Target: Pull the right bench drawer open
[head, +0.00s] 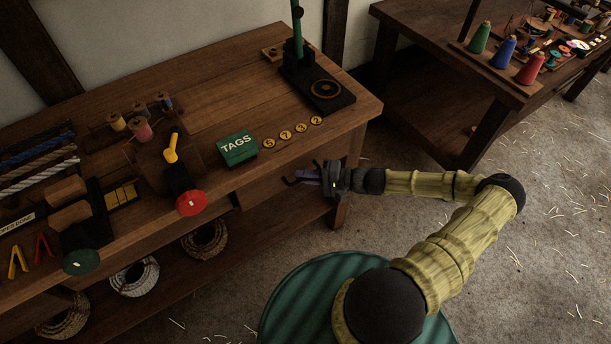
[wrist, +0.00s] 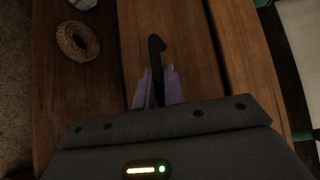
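The right bench drawer (head: 266,187) is a brown wooden front under the bench top, near the bench's right end. Its dark handle (head: 290,181) sticks out from the front; in the wrist view the handle (wrist: 156,50) is a dark bar with a hooked end. My gripper (head: 313,179) is at the handle, coming from the right. Its purple fingers (wrist: 158,88) lie close on both sides of the bar and look shut on it. The bench edge partly hides the drawer, and I cannot tell whether it stands slightly out.
Rope coils (head: 204,239) lie on the lower shelf. Another bench (head: 420,35) stands behind right; the floor between is open.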

